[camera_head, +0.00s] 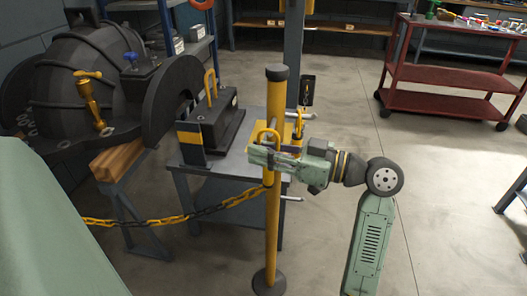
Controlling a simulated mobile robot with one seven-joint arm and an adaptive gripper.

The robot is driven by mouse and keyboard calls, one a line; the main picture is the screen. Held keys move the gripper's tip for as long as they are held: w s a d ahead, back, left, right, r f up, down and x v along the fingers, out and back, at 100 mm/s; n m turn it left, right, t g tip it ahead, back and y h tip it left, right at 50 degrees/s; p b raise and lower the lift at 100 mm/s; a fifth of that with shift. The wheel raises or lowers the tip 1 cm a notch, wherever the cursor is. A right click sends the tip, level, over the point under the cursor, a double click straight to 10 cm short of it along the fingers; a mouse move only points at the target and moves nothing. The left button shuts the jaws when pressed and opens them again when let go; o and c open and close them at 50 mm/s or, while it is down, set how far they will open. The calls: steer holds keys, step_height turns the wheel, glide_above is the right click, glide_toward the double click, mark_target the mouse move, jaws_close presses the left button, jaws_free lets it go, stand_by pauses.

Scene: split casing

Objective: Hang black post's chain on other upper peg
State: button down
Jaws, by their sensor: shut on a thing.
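A yellow post (272,225) with a black cap and round black base stands upright in the middle. A yellow-and-black chain (215,207) sags from the left up to this post, just below my gripper. A silver upper peg (309,116) and a lower peg (292,198) stick out to the right near the post. My gripper (262,156) reaches in from the right at the post, below its cap. The fingers hide the grasp, and I cannot tell whether the loop joins the chain.
A grey workbench (230,162) with a dark block (212,120) stands behind the post. A large dark casing (80,85) is at left. A red cart (450,78) stands back right. A pale green surface fills the lower left.

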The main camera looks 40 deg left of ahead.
steer(key=shift+w+a+b, duration=0.2)
steer(key=shift+w+a, duration=0.3)
steer(key=shift+w, duration=0.3)
steer(key=shift+w+a+b, duration=0.15)
steer(key=shift+w+a, duration=0.3)
steer(key=shift+w, duration=0.3)
steer(key=shift+f, duration=0.1)
steer(key=shift+w+a+f+b, duration=0.25)
steer(key=shift+w+b, duration=0.2)
steer(key=shift+b, duration=0.1)
steer(key=shift+w+a+f+b, duration=0.1)
steer(key=shift+f+b, duration=0.1)
steer(key=shift+b, duration=0.1)
stand_by(0.6)
steer(key=c, duration=1.4)
jaws_free()
steer(key=shift+r, duration=0.1)
steer(key=shift+w, duration=0.1)
